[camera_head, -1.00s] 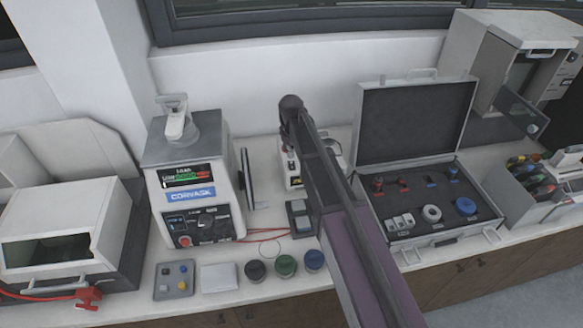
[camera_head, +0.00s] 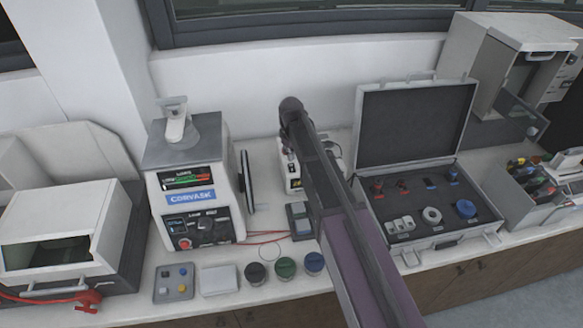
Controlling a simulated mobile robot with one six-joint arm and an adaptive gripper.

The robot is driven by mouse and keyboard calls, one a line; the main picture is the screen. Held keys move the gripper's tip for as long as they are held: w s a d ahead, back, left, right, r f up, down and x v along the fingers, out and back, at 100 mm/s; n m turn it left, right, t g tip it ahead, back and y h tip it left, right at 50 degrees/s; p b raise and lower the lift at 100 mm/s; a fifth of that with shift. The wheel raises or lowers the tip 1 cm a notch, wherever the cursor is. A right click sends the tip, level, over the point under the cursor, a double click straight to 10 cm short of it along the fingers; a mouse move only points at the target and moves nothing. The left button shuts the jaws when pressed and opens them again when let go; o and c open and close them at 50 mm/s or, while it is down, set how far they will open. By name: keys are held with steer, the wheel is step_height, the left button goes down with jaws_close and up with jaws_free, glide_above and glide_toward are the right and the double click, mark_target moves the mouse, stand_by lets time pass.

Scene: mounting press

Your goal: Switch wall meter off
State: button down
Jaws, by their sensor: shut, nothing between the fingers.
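I cannot pick out a meter mounted on the wall. A small light instrument with a yellowish display (camera_head: 294,184) stands at the back of the bench by the wall, partly hidden behind my arm; it may be the meter. Its switch cannot be made out. A flat grey unit (camera_head: 299,218) lies in front of it, next to red leads. My arm reaches up from the bottom right to a dark rounded joint above the small instrument. My gripper is not visible, so its distance from the instrument cannot be told.
A Corvask machine (camera_head: 190,205) with display and knob stands left of centre. An open case (camera_head: 425,243) with parts stands to the right. Several small pots, including a green one (camera_head: 286,267), line the bench front. A white cabinet (camera_head: 52,229) is at far left.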

mark_target(291, 165)
steer(key=shift+f+b, duration=1.4)
stand_by(1.7)
steer(key=shift+r, duration=0.2)
steer(key=shift+r+p, duration=3.35)
steer(key=shift+p, duration=0.2)
steer(key=s+d+f+m+b, duration=0.2)
steer(key=s+d+m, duration=0.7)
steer(key=s+d, duration=1.3)
steer(key=shift+d, duration=0.55)
